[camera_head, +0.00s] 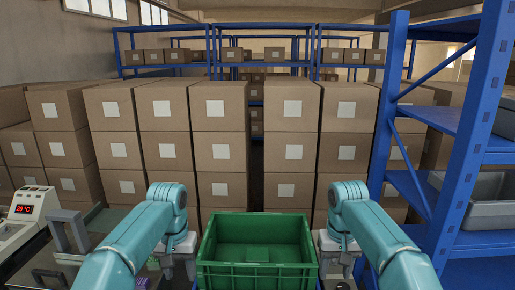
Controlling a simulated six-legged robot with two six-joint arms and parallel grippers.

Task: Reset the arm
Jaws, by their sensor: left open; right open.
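My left arm comes in from the lower left, and my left gripper (178,270) points down just left of a green crate (257,271). My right arm comes in from the lower right, and my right gripper (340,268) points down just right of the same crate. Both grippers are open, and I see nothing held in either. The fingertips are small and partly hidden by the arms and the bottom edge of the picture.
Stacked cardboard boxes (220,152) with white labels fill the space ahead. A blue shelf (470,150) with a grey bin (480,205) stands close on the right. A machine with a red display (24,209) is at the lower left. More blue racks (215,60) stand behind.

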